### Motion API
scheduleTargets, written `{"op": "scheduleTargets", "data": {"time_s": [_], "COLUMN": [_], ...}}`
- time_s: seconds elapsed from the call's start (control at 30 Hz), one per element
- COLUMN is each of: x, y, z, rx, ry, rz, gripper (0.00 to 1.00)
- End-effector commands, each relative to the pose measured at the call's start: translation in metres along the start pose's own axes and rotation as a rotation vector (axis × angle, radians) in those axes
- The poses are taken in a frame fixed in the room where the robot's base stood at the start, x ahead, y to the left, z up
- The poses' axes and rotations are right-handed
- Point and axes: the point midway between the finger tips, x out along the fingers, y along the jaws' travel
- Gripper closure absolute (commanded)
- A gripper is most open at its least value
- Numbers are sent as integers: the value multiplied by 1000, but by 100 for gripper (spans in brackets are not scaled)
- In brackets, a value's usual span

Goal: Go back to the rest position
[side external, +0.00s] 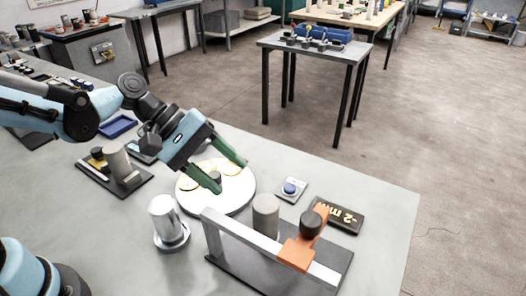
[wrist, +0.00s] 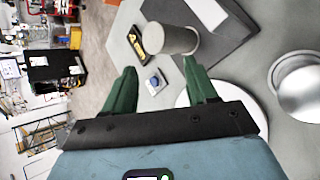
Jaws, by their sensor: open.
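My gripper (side external: 226,166) has two green fingers, spread apart with nothing between them. In the side external view it is above the white round plate (side external: 242,202), tilted down to the right. In the wrist view the gripper (wrist: 162,88) also shows its fingers apart, with the blue button (wrist: 154,82) on its pale base seen beyond them. The fingers partly hide the plate.
A grey cylinder (side external: 265,217) stands by a grey rail (side external: 235,232) with an orange slider (side external: 297,252). A metal cylinder (side external: 165,222) stands left of it. The table's far right is clear.

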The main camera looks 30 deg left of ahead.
Motion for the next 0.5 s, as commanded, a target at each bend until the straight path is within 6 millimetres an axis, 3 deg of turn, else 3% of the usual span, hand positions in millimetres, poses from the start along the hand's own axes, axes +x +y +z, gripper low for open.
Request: {"op": "scheduleTargets", "data": {"time_s": [0.3,0.5], "x": [-62,-98], "y": [-50,-73], "z": [-34,-50], "rx": [577,893], "ry": [426,595], "rz": [-242,-444], "gripper": [43,43]}}
